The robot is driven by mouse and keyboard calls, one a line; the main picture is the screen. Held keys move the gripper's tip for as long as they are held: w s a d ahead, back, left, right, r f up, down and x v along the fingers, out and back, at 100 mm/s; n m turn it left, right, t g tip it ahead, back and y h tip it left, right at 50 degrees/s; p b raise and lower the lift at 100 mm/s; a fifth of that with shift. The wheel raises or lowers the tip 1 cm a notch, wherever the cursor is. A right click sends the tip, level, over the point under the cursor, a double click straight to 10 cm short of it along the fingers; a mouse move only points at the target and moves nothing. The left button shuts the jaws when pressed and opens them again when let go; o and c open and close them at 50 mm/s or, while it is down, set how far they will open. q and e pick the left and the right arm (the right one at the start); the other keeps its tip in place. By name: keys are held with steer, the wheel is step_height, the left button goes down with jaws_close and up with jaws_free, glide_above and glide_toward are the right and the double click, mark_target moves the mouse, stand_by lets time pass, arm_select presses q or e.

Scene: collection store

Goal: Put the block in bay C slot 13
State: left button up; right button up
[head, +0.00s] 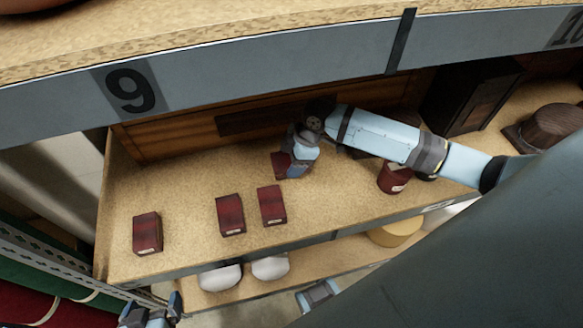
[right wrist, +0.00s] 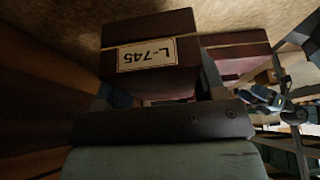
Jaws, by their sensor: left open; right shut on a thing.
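My right gripper (head: 288,163) reaches in from the right over the shelf and is shut on a dark red block (head: 279,165). In the right wrist view this block (right wrist: 150,55) fills the jaws and shows a pale label, upside down, that seems to read L-745. I cannot tell whether it touches the shelf board. My left gripper (head: 152,312) is open and empty at the bottom left, below the shelf's front edge. No label for slot 13 shows.
Three similar red blocks (head: 231,215) stand on the shelf board (head: 180,195). A plate marked 9 (head: 130,91) is on the upper shelf's edge. A dark red round pot (head: 394,178), a black case (head: 468,95) and a brown round object (head: 555,128) stand right. White rounded objects (head: 270,267) sit below.

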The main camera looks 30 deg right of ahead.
steer(key=shift+f, duration=1.9)
steer(key=o, duration=1.1)
steer(key=shift+f, duration=0.15)
steer(key=p+v, duration=0.1)
steer(key=v, duration=1.1)
steer(key=shift+r, duration=0.2)
steer(key=shift+s+f, duration=0.1)
steer(key=shift+s, duration=0.05)
